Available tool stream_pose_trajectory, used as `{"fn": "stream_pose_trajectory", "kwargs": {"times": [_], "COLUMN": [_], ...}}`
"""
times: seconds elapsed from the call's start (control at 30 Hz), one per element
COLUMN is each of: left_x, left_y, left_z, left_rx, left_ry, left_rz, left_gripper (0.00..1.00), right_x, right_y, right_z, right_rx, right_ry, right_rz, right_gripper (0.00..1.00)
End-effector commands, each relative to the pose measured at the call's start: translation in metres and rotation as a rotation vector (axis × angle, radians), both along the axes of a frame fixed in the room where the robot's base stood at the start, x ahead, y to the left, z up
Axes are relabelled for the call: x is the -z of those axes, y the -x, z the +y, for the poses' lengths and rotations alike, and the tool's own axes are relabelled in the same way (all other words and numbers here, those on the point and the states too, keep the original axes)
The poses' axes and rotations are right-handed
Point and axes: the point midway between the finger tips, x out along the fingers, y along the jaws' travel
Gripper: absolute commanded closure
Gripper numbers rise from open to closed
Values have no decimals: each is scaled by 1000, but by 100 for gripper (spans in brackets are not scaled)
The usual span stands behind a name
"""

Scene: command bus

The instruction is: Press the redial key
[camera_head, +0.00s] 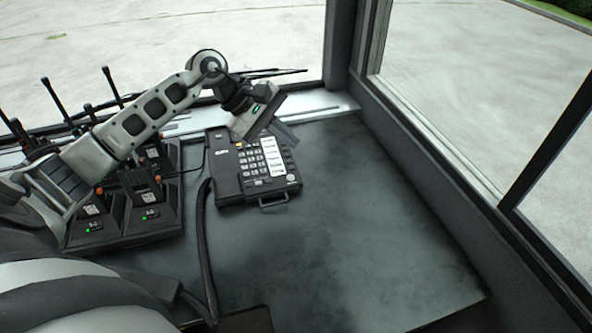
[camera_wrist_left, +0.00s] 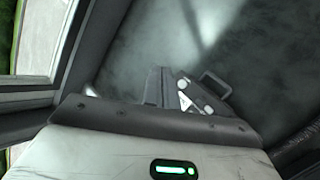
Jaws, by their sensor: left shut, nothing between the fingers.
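A dark desk telephone (camera_head: 250,166) lies on the grey counter, with a number pad, a column of pale labelled keys (camera_head: 273,157) and a round white button (camera_head: 290,178). The labels are too small to read, so I cannot tell which key is redial. My left gripper (camera_head: 287,135) is shut and empty over the phone's far right corner. It covers part of that corner, and I cannot tell whether it touches. In the left wrist view, the shut fingers (camera_wrist_left: 154,86) stand beside the phone (camera_wrist_left: 205,100), much of which my gripper body hides. My right gripper is not in view.
Radio handsets in charging cradles (camera_head: 148,212) stand left of the phone. The counter (camera_head: 370,220) is bare to the right and front. A window frame (camera_head: 340,50) borders the counter.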

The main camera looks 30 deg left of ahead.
Motion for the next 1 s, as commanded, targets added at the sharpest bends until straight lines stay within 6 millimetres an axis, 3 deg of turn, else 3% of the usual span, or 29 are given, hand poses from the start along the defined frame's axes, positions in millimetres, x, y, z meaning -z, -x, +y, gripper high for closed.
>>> {"fn": "stream_pose_trajectory", "kwargs": {"times": [0.27, 0.73, 1.0], "left_x": [8, 75, 88], "left_y": [-1, -6, -8], "left_z": [0, 7, 9], "left_rx": [-1, -1, -1], "left_ry": [4, 1, 2], "left_rz": [2, 0, -1], "left_gripper": [100, 100, 100], "right_x": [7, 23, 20], "right_y": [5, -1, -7], "right_z": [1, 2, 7], "right_rx": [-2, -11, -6], "right_ry": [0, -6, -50], "right_rz": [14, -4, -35], "right_gripper": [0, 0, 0]}}
